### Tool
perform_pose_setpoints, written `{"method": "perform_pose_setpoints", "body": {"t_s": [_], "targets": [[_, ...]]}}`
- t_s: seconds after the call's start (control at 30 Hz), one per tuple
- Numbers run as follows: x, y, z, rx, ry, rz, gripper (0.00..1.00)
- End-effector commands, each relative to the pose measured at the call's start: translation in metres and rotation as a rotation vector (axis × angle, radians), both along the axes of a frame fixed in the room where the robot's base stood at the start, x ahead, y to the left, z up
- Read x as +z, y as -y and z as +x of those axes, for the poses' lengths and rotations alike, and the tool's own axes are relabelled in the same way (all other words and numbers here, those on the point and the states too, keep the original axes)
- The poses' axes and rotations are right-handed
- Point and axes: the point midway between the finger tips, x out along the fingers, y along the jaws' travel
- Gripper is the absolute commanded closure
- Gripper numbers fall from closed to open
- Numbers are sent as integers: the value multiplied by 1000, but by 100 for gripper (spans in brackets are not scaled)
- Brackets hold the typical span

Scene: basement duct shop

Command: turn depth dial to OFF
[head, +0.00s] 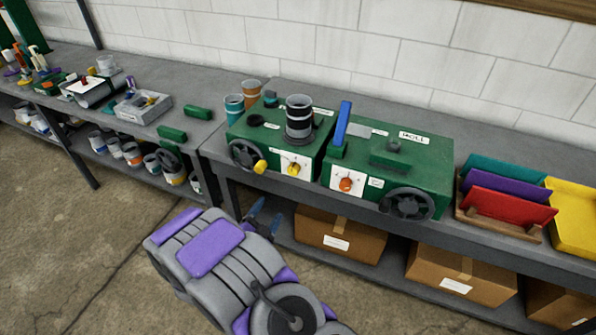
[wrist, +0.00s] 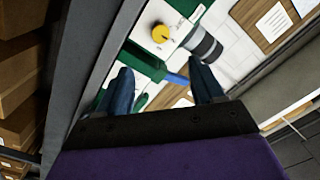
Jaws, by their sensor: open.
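Two green machines stand side by side on the bench. The left machine (head: 305,140) has a yellow dial (head: 293,168) on a white plate; a yellow dial also shows in the wrist view (wrist: 160,34). The right machine (head: 432,160) has an orange dial (head: 346,184) on a white plate. The dial lettering is too small to read, so I cannot tell which is the depth dial. My gripper (head: 265,213) is open and empty, in front of and below the left machine, apart from both dials. Its two blue fingers also show in the wrist view (wrist: 163,80).
Handwheels (head: 409,205) stick out from the machine fronts, and a blue lever (head: 342,122) stands between the machines. Cardboard boxes (head: 340,234) fill the lower shelf. Coloured trays (head: 507,205) stand at right. The left bench (head: 165,125) holds tools and cans. Floor at lower left is clear.

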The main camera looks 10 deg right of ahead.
Motion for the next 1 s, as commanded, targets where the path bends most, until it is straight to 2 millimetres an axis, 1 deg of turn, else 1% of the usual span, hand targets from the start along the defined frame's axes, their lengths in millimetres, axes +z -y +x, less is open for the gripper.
{"method": "perform_pose_setpoints", "body": {"t_s": [0.13, 0.27, 1.0], "targets": [[1, 5, 3, -5, 13, -10, 33], [0, 13, 14, -8, 13, -8, 33], [0, 74, 106, -5, 11, -9, 33]]}}
